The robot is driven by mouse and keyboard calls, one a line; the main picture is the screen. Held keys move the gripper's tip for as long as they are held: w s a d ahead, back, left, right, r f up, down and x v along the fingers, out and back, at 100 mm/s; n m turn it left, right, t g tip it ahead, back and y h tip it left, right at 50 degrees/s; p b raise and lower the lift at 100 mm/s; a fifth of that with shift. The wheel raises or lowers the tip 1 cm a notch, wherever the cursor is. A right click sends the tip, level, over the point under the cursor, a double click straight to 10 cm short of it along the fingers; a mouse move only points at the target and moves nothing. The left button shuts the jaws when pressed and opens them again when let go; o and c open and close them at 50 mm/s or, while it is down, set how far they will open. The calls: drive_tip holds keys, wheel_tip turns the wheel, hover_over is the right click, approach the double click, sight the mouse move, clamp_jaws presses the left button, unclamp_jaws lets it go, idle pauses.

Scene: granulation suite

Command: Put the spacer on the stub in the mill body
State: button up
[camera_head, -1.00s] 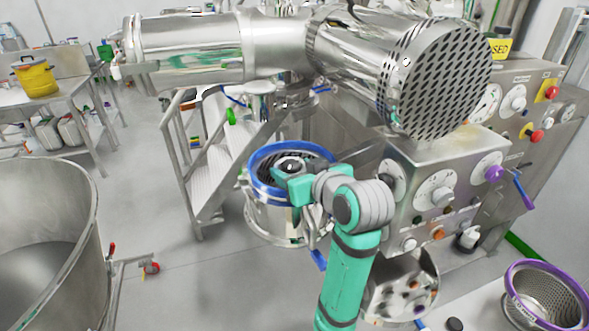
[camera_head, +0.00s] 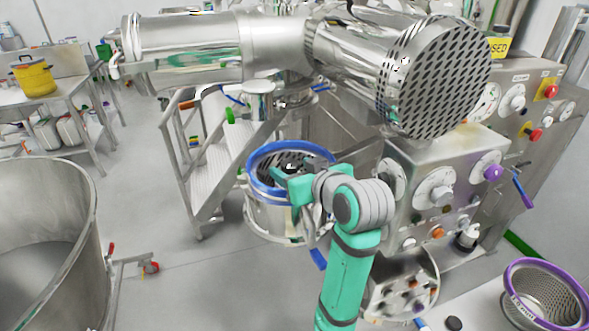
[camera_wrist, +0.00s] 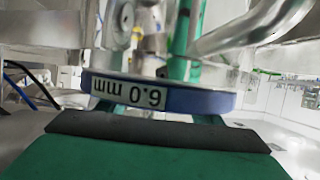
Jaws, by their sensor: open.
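The spacer (camera_wrist: 190,98) is a blue disc with a white label, reading 6.0 mm upside down, in the wrist view. It lies just ahead of my gripper (camera_wrist: 160,117), whose green fingers run forward under its edge at each side. The jaws are open, so the spacer is not clamped. In the head view my gripper (camera_head: 288,182) is inside the blue-rimmed mill body (camera_head: 256,178), low over its dark slotted interior. An upright metal post (camera_wrist: 150,25) shows behind the spacer. I cannot tell whether the spacer is seated on the stub; its bore is hidden.
A large perforated metal cylinder (camera_head: 437,75) hangs above, right of the mill body. The control panel (camera_head: 440,165) with dials stands close right of my arm. A purple-rimmed basket (camera_head: 545,300) is at lower right.

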drive_tip(key=shift+o, duration=0.2)
drive_tip(key=v, duration=1.1)
drive_tip(key=shift+f, duration=0.2)
drive_tip(key=shift+d, duration=0.15)
drive_tip(key=shift+w+d, duration=0.1)
drive_tip(key=shift+w, duration=0.05)
